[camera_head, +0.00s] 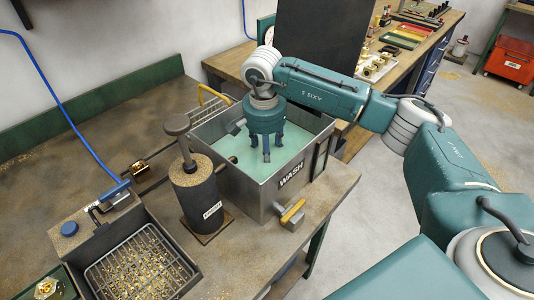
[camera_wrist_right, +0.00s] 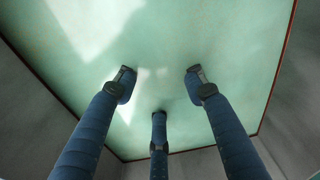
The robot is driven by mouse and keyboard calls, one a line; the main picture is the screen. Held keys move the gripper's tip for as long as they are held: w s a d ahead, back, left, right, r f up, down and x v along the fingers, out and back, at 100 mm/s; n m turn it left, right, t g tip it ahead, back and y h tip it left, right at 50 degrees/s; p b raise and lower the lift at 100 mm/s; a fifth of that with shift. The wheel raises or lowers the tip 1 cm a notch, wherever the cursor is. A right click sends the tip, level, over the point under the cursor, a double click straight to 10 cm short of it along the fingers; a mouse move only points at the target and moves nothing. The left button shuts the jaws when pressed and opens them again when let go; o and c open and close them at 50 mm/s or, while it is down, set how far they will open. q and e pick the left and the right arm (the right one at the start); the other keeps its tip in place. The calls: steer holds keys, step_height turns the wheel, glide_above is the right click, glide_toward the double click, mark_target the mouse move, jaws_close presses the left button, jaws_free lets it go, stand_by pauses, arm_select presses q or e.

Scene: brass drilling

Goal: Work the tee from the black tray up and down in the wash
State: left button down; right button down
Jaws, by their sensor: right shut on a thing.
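The wash tank (camera_head: 262,196) is a grey metal box marked WASH, filled with pale green, cloudy liquid (camera_head: 288,138). My right gripper (camera_head: 267,158) points straight down inside it, with its dark blue fingers reaching the liquid. In the right wrist view my right gripper (camera_wrist_right: 160,90) has three fingers around a middle space, their tips at the green liquid (camera_wrist_right: 215,45). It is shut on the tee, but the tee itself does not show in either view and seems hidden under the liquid. My left gripper is out of view.
A dark cylinder with a plunger (camera_head: 196,190) stands just left of the tank. A yellow-handled valve (camera_head: 292,214) juts from the tank's front. A mesh-covered tray with brass chips (camera_head: 140,265) is at lower left. A dark panel (camera_head: 325,45) rises behind the tank.

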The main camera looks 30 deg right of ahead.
steer(key=shift+f, duration=0.1)
steer(key=shift+f+b, duration=0.95)
steer(key=shift+f, duration=0.2)
steer(key=shift+r, duration=0.2)
steer(key=shift+r+p, duration=0.7)
steer(key=shift+r, duration=0.4)
steer(key=shift+f, duration=0.1)
steer(key=shift+f+b, duration=0.95)
steer(key=shift+f, duration=0.25)
steer(key=shift+r, duration=0.1)
